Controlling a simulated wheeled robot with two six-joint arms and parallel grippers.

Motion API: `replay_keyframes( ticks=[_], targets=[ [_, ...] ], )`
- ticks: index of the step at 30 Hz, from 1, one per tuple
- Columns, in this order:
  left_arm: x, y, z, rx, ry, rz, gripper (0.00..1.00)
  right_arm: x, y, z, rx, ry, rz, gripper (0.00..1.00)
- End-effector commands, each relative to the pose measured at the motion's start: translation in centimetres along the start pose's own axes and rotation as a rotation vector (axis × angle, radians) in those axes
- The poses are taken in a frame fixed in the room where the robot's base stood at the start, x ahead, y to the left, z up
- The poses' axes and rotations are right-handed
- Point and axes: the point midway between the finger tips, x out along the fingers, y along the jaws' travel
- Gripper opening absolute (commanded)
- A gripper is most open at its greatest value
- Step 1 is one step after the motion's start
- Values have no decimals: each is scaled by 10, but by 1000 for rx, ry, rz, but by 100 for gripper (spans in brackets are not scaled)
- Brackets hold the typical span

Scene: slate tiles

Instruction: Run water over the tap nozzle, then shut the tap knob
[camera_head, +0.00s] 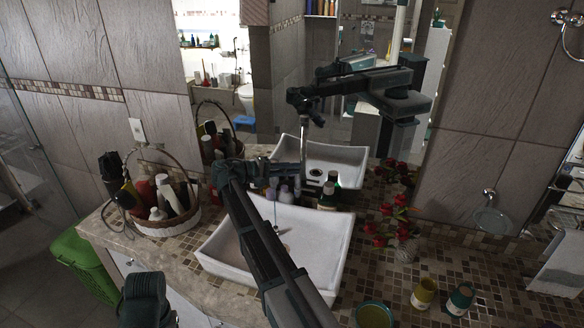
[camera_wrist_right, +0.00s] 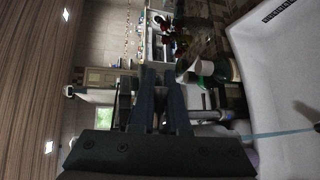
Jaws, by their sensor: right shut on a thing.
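A white basin (camera_head: 222,254) stands on the counter. A thin stream of water (camera_head: 277,212) falls into it, and the stream also shows in the right wrist view (camera_wrist_right: 275,134). The metal tap (camera_wrist_right: 208,115) lies partly behind my fingers in the wrist view, with its nozzle (camera_wrist_right: 238,127) at the top of the stream. My right gripper (camera_head: 292,168) reaches over the basin's back edge and is shut on the tap knob, which its fingers mostly hide. My left gripper is not in view; a dark part of my left arm shows at the bottom left.
A basket (camera_head: 160,226) of bottles stands left of the basin. Small bottles (camera_head: 328,197) stand behind it, close to my gripper. A large mirror (camera_head: 350,110) behind the counter reflects basin and arm.

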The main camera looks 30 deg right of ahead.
Motion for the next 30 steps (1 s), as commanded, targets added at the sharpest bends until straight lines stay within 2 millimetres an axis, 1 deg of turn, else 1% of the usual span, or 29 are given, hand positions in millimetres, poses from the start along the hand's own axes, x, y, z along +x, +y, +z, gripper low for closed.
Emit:
replay_keyframes(
  ticks=[11,12,16,17,26,29,30],
  targets=[
    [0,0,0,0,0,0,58,-1,-1,1,4,-19,-3,0],
    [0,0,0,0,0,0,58,-1,-1,1,4,-19,-3,19],
    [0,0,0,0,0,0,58,-1,-1,1,4,-19,-2,42],
    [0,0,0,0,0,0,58,-1,-1,1,4,-19,-2,43],
    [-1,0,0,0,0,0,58,-3,0,1,4,-18,-2,43],
    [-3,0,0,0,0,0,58,-12,1,0,4,-18,-2,43],
    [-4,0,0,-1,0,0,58,-18,1,0,3,-17,-2,43]
  ],
)
